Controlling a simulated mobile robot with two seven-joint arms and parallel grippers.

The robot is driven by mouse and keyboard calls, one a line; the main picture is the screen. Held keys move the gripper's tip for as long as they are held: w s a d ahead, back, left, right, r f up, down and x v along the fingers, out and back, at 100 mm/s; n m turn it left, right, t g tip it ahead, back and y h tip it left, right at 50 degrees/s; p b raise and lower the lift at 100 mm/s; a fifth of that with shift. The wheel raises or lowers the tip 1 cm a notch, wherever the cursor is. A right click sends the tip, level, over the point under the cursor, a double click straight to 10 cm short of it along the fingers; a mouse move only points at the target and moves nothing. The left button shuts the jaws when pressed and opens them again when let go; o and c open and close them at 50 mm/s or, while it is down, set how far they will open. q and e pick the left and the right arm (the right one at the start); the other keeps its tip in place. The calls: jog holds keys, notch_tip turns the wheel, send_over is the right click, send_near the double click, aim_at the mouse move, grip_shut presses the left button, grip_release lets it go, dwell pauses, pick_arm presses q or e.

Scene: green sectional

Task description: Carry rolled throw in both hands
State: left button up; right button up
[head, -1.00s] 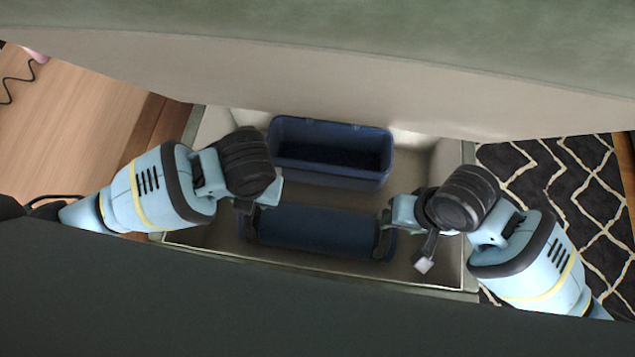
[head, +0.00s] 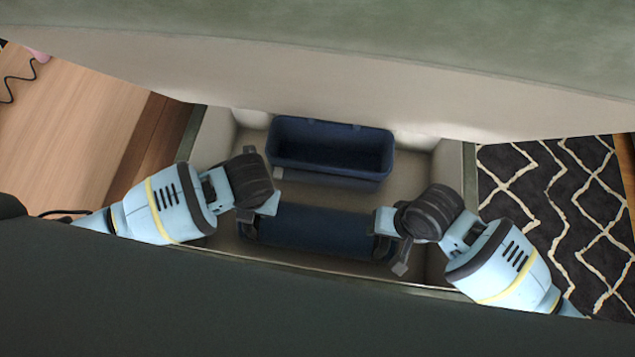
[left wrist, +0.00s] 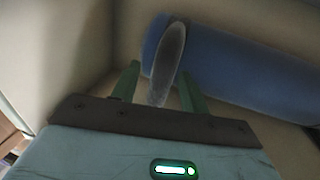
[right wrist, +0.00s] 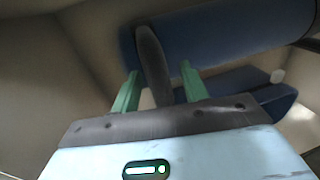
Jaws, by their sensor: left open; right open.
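The rolled throw (head: 320,232) is a dark blue cylinder lying crosswise in a pale compartment, with a dark grey loop at each end. My left gripper (head: 262,207) is open at the throw's left end. In the left wrist view the left loop (left wrist: 169,60) stands between the open fingers (left wrist: 158,88) of that gripper. My right gripper (head: 392,245) is open at the right end. In the right wrist view the right loop (right wrist: 152,62) stands between its fingers (right wrist: 158,86). I cannot tell whether any finger touches a loop.
A dark blue open bin (head: 330,160) stands just behind the throw. The pale compartment wall (head: 222,135) surrounds both. A large green and beige sectional part (head: 330,70) overhangs the back. A patterned dark rug (head: 560,200) lies right; wood floor (head: 80,120) lies left.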

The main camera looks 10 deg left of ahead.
pick_arm(q)
grip_shut()
pick_arm(e)
grip_shut()
